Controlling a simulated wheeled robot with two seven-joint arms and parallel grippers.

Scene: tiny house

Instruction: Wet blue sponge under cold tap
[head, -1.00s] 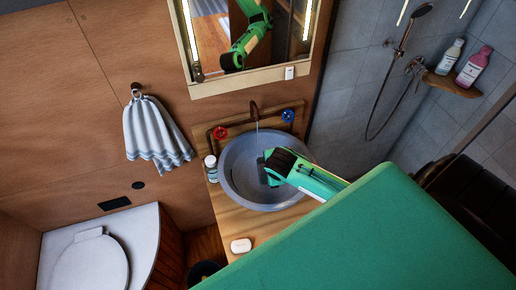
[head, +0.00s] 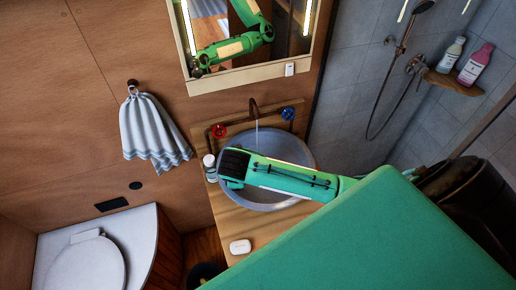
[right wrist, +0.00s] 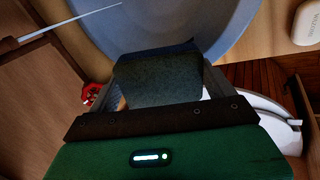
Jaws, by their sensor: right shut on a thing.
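My right gripper (head: 231,178) is over the left side of the grey-blue basin (head: 303,148), near its rim. In the right wrist view it is shut on the dark blue sponge (right wrist: 158,80), which shows between the fingers. The sponge is hidden in the head view. A thin water stream (head: 257,136) runs from the brown spout (head: 253,106), right of my gripper tip. The stream also shows in the right wrist view (right wrist: 75,20), apart from the sponge. The blue tap knob (head: 287,114) is on the right, the red one (head: 219,131) on the left. My left gripper is not in view.
A small bottle (head: 210,166) stands close to my gripper at the basin's left. A white soap bar (head: 240,246) lies on the wooden counter (head: 222,209). A mirror (head: 242,78) hangs above, a towel (head: 150,130) at left, a toilet (head: 85,262) lower left.

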